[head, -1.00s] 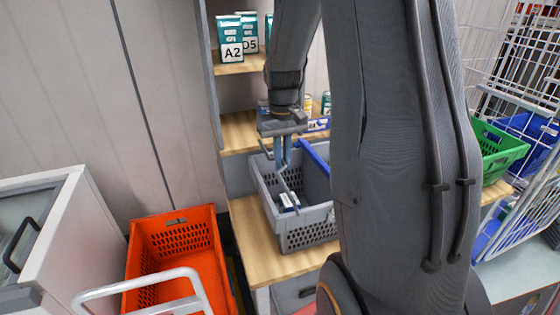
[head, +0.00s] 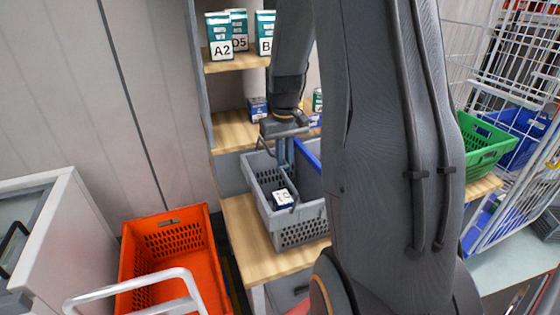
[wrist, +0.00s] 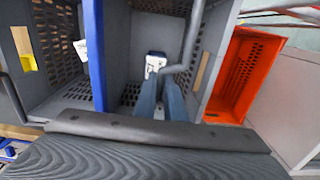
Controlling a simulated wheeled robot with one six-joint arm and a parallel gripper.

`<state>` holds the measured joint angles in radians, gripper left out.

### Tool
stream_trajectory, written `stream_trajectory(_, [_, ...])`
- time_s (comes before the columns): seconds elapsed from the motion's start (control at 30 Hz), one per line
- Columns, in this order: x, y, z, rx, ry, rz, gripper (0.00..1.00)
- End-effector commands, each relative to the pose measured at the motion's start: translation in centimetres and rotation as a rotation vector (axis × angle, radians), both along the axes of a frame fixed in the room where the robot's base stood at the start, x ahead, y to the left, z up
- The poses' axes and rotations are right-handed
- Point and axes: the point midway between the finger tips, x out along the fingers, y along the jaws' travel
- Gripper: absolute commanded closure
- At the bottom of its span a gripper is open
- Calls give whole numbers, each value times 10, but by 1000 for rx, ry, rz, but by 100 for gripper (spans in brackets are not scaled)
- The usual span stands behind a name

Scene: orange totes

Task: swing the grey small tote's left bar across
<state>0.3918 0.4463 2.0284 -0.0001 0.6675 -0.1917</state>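In the wrist view the fingers (wrist: 161,95) are close together with a narrow gap. A grey bent bar (wrist: 189,45) runs beside them, its hooked end just ahead of the fingertips; whether it touches them is unclear. A white-and-dark labelled box (head: 283,198) lies in the tote; a white-labelled item (wrist: 155,64) shows beyond the fingertips.
An orange tote (head: 172,250) stands low at the left, beside a white cabinet (head: 45,235). Teal-and-white boxes (head: 221,36) stand on the upper shelf. A green crate (head: 485,145) and a white wire rack (head: 510,190) are at the right.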

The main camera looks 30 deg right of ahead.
Motion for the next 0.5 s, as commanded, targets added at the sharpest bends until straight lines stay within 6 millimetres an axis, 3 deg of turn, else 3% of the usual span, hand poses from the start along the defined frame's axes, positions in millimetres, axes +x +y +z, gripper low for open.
stream_trajectory(0.5, [-2, -8, -13, 1, 1, -2, 95])
